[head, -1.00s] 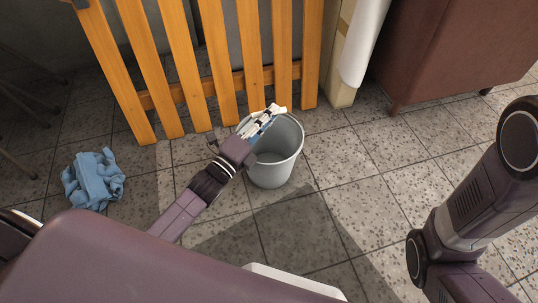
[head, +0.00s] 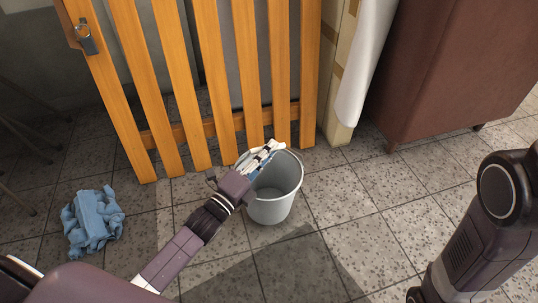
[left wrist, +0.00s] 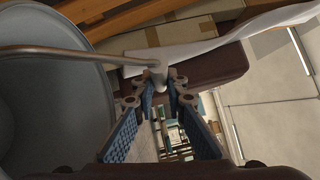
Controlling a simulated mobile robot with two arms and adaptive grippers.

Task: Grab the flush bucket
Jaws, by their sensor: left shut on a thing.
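The flush bucket (head: 270,208) is a grey, round, open-topped pail standing upright on the tiled floor in the head view. My left gripper (head: 268,151) reaches over its left and back rim. In the left wrist view, the bucket's wall (left wrist: 45,105) fills the left side. Its thin metal handle (left wrist: 80,50) runs across to a pale grip piece between the fingertips of my left gripper (left wrist: 160,88). The gripper is shut on this handle. My right arm shows at the right of the head view, but its gripper is out of view.
An orange slatted wooden gate (head: 205,90) stands close behind the bucket. A crumpled blue cloth (head: 92,220) lies on the floor at left. A brown cabinet (head: 440,70) and a hanging white sheet (head: 362,65) are at the right back. Floor right of the bucket is clear.

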